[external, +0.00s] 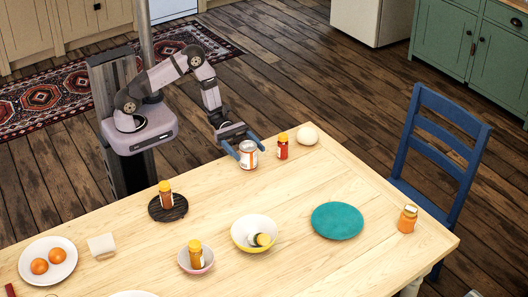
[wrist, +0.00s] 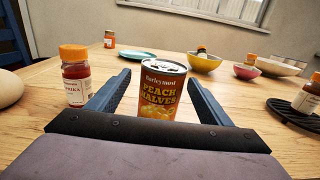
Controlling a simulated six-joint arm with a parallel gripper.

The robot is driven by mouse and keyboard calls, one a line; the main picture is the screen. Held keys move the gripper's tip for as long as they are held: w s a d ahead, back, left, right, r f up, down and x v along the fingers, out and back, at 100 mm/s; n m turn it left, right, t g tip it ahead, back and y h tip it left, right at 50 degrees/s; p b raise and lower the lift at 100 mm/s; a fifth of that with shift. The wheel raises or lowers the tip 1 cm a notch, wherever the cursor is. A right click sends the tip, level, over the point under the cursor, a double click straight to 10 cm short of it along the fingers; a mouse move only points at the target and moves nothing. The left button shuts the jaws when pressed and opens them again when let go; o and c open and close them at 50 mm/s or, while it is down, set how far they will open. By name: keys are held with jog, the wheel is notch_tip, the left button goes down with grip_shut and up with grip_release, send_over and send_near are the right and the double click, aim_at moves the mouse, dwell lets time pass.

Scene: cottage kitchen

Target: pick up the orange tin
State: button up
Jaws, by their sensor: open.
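The orange tin (wrist: 160,92), labelled as peach halves, stands upright on the table (external: 290,212). In the external view the tin (external: 248,155) is at the table's far edge, its silvery lid and part of its label showing. My gripper (external: 243,149) is open, with its blue fingers on either side of the tin. In the wrist view the tin stands between the fingers of my gripper (wrist: 160,90), with a gap on both sides. I cannot tell how far the tin is from the palm.
A red spice jar (external: 282,147) with an orange cap stands close beside the tin, near a pale round object (external: 307,135). A dark round trivet (external: 168,208) holds another jar. A teal plate (external: 337,221) and a yellow bowl (external: 254,232) are further across. Bare wood lies between.

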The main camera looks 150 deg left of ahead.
aim_at(253, 157)
jog(key=shift+w+d+f+p, duration=0.15)
jog(key=shift+w+p, duration=0.25)
jog(key=shift+w, duration=0.9)
jog(key=shift+w+d+f+p, duration=0.1)
jog(key=shift+w+p, duration=0.25)
jog(key=shift+w, duration=0.9)
jog(key=shift+r, duration=0.1)
jog(key=c, duration=1.4)
